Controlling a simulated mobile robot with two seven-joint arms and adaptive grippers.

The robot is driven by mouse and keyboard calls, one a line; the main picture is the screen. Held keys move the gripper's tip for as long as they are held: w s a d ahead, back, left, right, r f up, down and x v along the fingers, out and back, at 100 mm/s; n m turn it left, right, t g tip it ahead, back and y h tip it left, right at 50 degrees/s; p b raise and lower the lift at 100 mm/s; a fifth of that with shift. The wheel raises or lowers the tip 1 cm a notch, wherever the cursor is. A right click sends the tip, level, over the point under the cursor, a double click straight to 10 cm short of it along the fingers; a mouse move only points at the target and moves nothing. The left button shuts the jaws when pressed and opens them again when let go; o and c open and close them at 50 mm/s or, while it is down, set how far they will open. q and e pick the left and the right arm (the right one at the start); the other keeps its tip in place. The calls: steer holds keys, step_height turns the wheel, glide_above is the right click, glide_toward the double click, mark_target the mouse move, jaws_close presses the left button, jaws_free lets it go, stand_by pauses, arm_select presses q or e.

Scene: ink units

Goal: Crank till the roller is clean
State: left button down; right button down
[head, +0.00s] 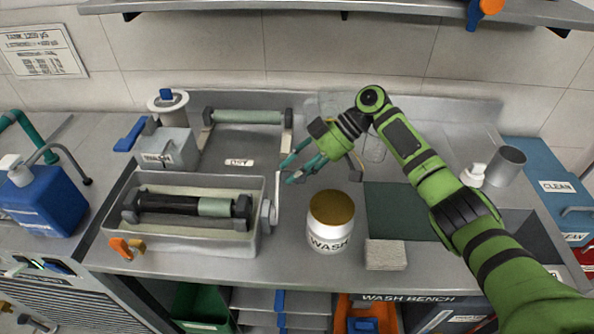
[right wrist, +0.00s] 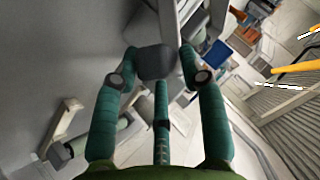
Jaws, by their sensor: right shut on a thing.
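The roller (head: 165,204) lies in the wash tray (head: 160,237) at the left of the bench in the head view. Most of its length is black; a stretch near its right end is pale green. A grey crank arm (head: 277,192) rises from the hub at the tray's right wall. My right gripper (head: 288,170) is at the top of the crank, shut on its dark grey knob (right wrist: 155,62), which sits between the teal fingers in the right wrist view. The fingers partly hide the knob in the head view. My left gripper is not in view.
A WASH jar (head: 329,238) with a brown top stands right of the crank. A pale green roller (head: 248,117) sits on the DRY rack behind the tray. A sponge block (head: 386,255) lies front right. An orange clamp (head: 122,248) is at the tray's front left.

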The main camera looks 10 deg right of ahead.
steer(key=shift+s+f, duration=0.3)
steer(key=shift+f, duration=0.25)
steer(key=c, duration=1.1)
jaws_free()
steer(key=shift+o, duration=0.2)
steer(key=shift+w+d+r, duration=0.1)
steer(key=shift+r, duration=0.05)
steer(key=v, duration=1.2)
steer(key=shift+w, duration=0.15)
